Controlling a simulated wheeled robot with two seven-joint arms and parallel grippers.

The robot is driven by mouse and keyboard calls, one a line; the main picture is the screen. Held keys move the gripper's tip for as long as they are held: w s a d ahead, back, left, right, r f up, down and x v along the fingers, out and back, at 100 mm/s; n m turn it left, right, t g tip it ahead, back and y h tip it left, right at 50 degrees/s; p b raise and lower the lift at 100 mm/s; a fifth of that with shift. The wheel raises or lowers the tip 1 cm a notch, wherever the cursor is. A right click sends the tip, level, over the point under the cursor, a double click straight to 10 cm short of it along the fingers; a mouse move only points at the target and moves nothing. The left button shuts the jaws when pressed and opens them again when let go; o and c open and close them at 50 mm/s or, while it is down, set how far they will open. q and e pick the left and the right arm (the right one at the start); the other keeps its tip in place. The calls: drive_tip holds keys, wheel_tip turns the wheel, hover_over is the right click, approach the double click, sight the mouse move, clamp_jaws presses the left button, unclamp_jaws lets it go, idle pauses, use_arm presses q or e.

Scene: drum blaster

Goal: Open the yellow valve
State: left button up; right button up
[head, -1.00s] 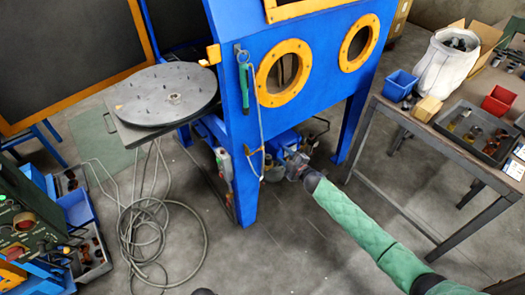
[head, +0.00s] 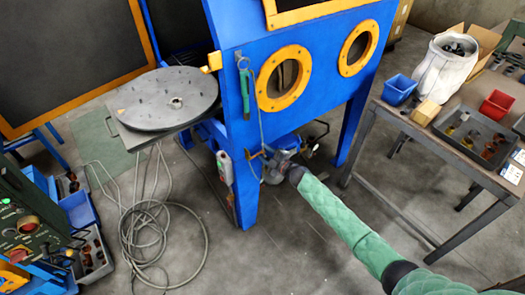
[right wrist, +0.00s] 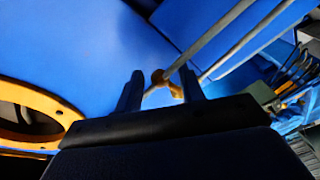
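The small yellow valve (head: 254,154) sits on a thin pipe at the front of the blue blasting cabinet (head: 228,100), near its front leg. My right gripper (head: 270,160) is low in front of the cabinet, right beside the valve. In the right wrist view the two dark fingers (right wrist: 161,88) stand apart. The yellow-brown valve (right wrist: 174,89) and its pipe show between and just beyond the fingertips. I cannot tell whether a finger touches it. My left gripper is not in view.
A round grey turntable (head: 166,98) stands left of the cabinet, with grey hoses (head: 150,225) on the floor below. A workbench (head: 440,150) with bins and a tray is on the right. A green control box (head: 25,225) stands at the left edge.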

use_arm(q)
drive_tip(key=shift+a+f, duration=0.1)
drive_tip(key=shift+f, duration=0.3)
use_arm(e)
drive_tip(key=shift+w+a, duration=0.3)
drive_tip(key=shift+a, duration=0.1)
clamp_jaws()
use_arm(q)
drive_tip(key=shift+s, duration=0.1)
